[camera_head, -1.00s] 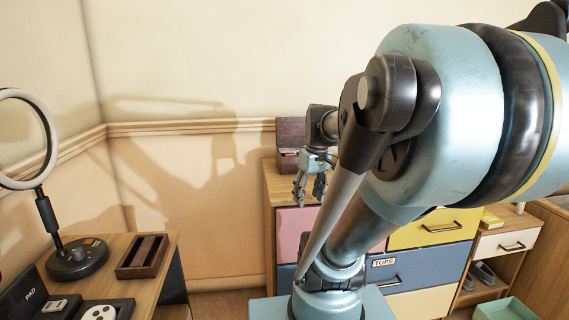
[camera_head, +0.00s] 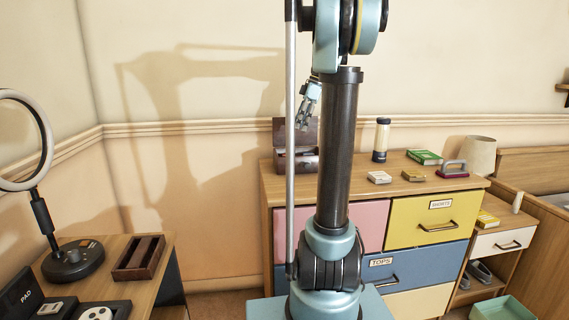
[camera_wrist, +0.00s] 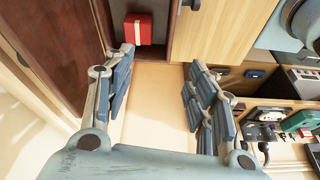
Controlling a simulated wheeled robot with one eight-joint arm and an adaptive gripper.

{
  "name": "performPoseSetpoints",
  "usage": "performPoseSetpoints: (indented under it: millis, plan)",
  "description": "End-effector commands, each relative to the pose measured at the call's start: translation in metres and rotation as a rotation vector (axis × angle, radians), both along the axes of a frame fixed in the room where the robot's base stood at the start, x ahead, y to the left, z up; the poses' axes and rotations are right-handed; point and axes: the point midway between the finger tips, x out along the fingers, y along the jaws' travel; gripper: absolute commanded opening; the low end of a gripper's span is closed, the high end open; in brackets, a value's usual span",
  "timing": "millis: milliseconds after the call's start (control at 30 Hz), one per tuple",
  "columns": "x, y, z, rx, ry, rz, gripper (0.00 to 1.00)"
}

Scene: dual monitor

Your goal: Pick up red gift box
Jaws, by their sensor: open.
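The red gift box (camera_wrist: 138,28) shows at the top of the wrist view, in or against a dark brown wooden surface. It lies beyond the fingertips and apart from them. My gripper (camera_wrist: 160,62) is open and empty, with its fingers spread on both sides of the view. In the head view my gripper (camera_head: 306,108) is up by the dark wooden box (camera_head: 300,161), which stands at the left end of the dresser top. My arm hides part of that box, and the red gift box cannot be made out in the head view.
The dresser (camera_head: 400,181) holds a tall bottle (camera_head: 381,140), a green box (camera_head: 424,157), small boxes and a purple-handled item (camera_head: 453,169). At left, a desk (camera_head: 158,273) carries a ring light (camera_head: 75,259) and a wooden tray (camera_head: 139,258).

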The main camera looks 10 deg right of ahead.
Motion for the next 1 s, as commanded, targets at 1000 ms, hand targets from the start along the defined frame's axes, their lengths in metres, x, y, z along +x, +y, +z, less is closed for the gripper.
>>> performPoseSetpoints:
  millis: [1000]
  plan:
    - [0.045,0.024,-0.086,0.047,-0.051,0.168,0.52]
